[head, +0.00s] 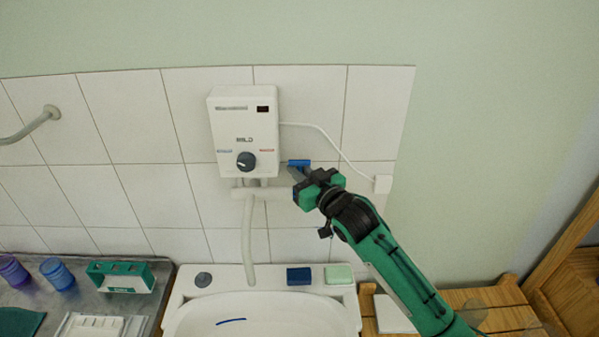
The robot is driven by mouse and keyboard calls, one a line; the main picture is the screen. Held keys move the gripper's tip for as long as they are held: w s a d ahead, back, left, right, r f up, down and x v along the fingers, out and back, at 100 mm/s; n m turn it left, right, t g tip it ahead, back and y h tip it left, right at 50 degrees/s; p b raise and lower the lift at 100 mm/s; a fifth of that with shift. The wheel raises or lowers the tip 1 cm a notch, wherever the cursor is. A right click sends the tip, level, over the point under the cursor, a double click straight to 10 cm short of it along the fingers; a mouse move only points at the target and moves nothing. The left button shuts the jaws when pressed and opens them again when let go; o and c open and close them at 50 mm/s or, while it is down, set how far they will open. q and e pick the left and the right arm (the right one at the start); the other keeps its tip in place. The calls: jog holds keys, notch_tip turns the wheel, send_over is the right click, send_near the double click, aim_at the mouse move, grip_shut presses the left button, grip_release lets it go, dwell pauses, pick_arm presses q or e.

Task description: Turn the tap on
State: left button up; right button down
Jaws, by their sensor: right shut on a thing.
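The tap (249,228) is a pale pipe under a white wall-mounted water heater (232,126), with a long spout hanging down over the basin. A short horizontal pipe runs right from it toward my right gripper (300,174). A small blue handle (299,162) shows at the gripper's fingertips. The gripper is shut on it, though the fingers partly hide the handle and its joint with the pipe. No water is visible at the spout. My left gripper is not in view.
A white basin (205,311) stands below, with a dark blue block (299,276) and a pale green block (339,274) on its back rim. Purple and blue cups (57,273) and a green holder (121,277) stand at left. A wooden surface (490,300) is at right.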

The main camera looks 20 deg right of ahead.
jog(key=b, duration=0.2)
jog(key=s+f+n+t+y+b, duration=0.1)
jog(key=b, duration=0.1)
jog(key=shift+s+a+t, duration=0.15)
jog(key=shift+a+t, duration=0.05)
jog(key=shift+t, duration=0.1)
jog(key=shift+s+a+r+n+t+b, duration=0.1)
jog(key=shift+s+r+n+t+b, duration=0.2)
jog(key=shift+n+t+b, duration=0.4)
jog(key=c, duration=1.5)
grip_release()
jog(key=shift+c, duration=0.2)
jog(key=b+v, duration=0.5)
jog(key=v, duration=0.9)
jog(key=shift+r, duration=0.15)
